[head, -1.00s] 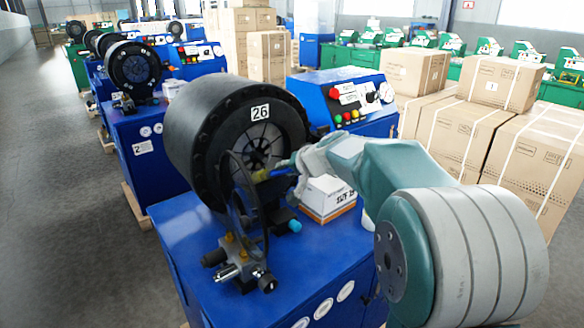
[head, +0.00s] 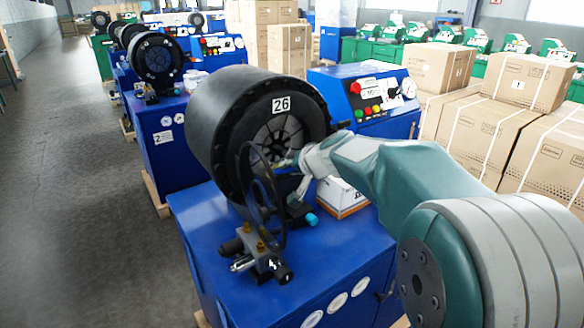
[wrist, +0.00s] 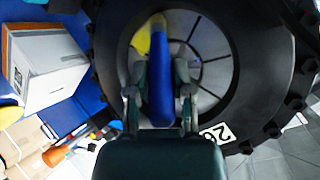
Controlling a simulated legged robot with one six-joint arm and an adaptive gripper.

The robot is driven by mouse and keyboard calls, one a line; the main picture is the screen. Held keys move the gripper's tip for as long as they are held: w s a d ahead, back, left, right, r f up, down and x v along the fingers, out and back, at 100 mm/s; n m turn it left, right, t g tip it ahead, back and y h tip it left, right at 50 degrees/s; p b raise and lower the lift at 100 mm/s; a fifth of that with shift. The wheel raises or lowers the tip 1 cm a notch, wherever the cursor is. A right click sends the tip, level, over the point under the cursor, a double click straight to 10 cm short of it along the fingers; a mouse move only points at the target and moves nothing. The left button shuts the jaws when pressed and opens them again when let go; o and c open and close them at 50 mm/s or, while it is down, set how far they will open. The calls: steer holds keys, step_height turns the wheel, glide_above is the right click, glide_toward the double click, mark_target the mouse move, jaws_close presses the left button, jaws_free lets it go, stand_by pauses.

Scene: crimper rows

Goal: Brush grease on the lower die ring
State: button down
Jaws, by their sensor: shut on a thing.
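The crimper head marked 26 (head: 235,130) is a large black cylinder on a blue cabinet. Its round die opening (head: 282,138) has grey die segments and faces my arm; it also fills much of the wrist view (wrist: 212,62). My gripper (wrist: 159,85) is shut on a brush with a blue handle (wrist: 160,92). A yellow part (wrist: 143,38) shows at the brush's far end, over the die ring's edge. I cannot tell whether it touches. In the head view my gripper (head: 300,165) is in front of the lower die opening, partly behind a black hose loop.
The black hose loop (head: 246,170) and valve fittings (head: 262,262) stand on the blue cabinet (head: 205,215) before the head. A white and orange box (head: 340,196) is beside my gripper. The control panel (head: 372,100) is behind. Cartons (head: 480,150) stand right; the left aisle (head: 70,200) is clear.

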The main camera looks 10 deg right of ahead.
steer(key=s+d, duration=0.2)
steer(key=s, duration=0.3)
steer(key=shift+s+d, duration=0.2)
steer(key=shift+s, duration=0.1)
steer(key=s, duration=0.1)
steer(key=s+d, duration=0.1)
steer(key=shift+s, duration=0.4)
stand_by(0.9)
steer(key=shift+w+a, duration=0.5)
steer(key=shift+w, duration=0.7)
steer(key=shift+w+a, duration=0.45)
steer(key=shift+w, duration=0.8)
steer(key=shift+w+a, duration=0.5)
steer(key=shift+w, duration=0.7)
steer(key=shift+w+a, duration=0.25)
steer(key=shift+w, duration=0.35)
steer(key=shift+d, duration=0.1)
